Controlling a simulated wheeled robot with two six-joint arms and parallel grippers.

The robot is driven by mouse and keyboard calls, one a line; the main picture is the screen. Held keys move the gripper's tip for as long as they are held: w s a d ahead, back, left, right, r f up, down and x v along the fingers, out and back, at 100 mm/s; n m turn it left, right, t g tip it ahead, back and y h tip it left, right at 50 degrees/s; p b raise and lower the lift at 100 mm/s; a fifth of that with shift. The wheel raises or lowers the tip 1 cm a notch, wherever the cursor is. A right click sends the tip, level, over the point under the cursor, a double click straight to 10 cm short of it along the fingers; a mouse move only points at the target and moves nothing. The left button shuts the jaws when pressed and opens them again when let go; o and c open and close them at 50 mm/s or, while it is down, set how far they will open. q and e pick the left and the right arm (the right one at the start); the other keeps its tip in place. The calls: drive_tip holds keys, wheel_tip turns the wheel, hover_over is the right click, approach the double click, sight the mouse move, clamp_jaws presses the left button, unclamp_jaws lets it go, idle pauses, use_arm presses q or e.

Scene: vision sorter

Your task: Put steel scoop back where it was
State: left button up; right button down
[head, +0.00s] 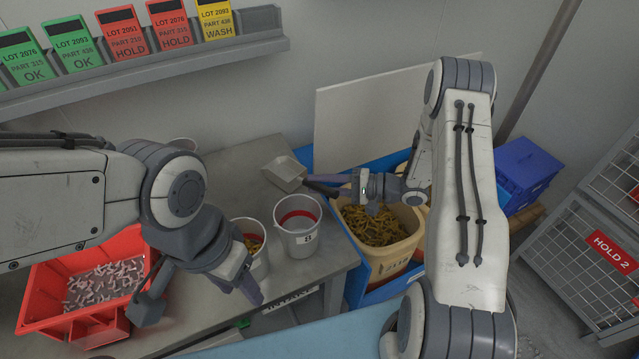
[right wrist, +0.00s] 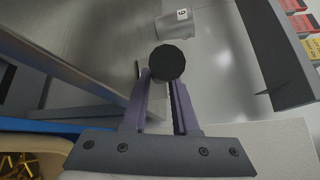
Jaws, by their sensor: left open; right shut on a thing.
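The steel scoop (head: 285,173) shows in the head view near the back right corner of the grey table, its pan pointing left. My right gripper (head: 322,184) is shut on its handle. I cannot tell whether the pan touches the table. In the right wrist view, the dark round end of the scoop's handle (right wrist: 167,62) shows between the fingertips of my right gripper (right wrist: 165,80). My left gripper (head: 203,300) is open and empty, pointing down between the red bin and the grey cups. Its arm hides part of the table.
A red bin (head: 40,290) of small metal parts stands at left. Two grey cups stand mid-table, one empty-looking (head: 298,245), one with yellow parts (head: 262,268). A cream bin (head: 385,268) of yellow parts sits in a blue crate (head: 358,290) at the table's right. Wire cages (head: 590,250) stand far right.

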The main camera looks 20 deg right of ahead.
drive_tip(key=shift+f, duration=0.1)
drive_tip(key=c, duration=0.7)
unclamp_jaws()
